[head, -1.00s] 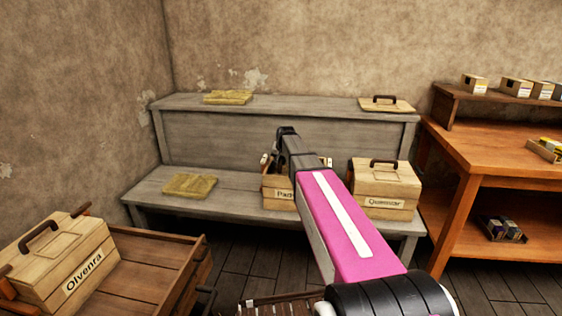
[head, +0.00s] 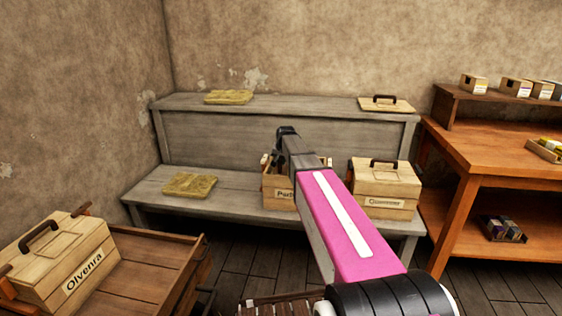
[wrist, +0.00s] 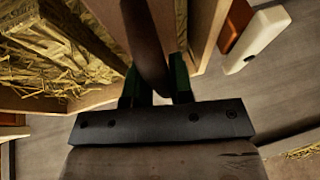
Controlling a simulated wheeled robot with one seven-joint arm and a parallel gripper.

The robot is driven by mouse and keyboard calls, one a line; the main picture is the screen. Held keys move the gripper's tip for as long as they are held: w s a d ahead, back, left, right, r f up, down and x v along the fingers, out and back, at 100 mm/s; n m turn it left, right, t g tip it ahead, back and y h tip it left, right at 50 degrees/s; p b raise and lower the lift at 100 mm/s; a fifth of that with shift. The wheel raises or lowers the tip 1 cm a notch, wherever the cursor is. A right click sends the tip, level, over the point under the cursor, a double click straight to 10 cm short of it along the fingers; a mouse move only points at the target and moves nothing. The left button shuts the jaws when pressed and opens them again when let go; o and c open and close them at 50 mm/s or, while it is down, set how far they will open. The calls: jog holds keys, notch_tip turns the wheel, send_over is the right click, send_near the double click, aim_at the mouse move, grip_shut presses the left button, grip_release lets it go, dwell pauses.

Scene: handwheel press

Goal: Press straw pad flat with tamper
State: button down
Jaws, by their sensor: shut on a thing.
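In the wrist view my gripper (wrist: 155,80) is shut on a dark brown upright bar that looks like the tamper's handle (wrist: 148,40). A dark bolted plate and a worn wooden block fill the bottom of that view. Loose straw (wrist: 50,60) shows inside a wooden crate at left in the wrist view. The tamper's foot and its contact with the straw cannot be made out.
Straw pads lie on the upper shelf (head: 228,97) and lower bench (head: 190,185). A closed crate (head: 385,188) stands right of the open one. A handled lid (head: 386,104) lies above. A crate labelled Olvenra (head: 65,262) sits at left. An orange table (head: 500,148) stands at right.

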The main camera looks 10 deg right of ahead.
jog(key=shift+r, duration=4.85)
jog(key=s+d, duration=0.2)
jog(key=d, duration=0.5)
jog(key=s+d, duration=0.3)
jog(key=d, duration=0.4)
jog(key=shift+w+f, duration=0.2)
jog(key=shift+f, duration=4.35)
jog(key=shift+f, duration=0.45)
notch_tip(320, 180, up, 10)
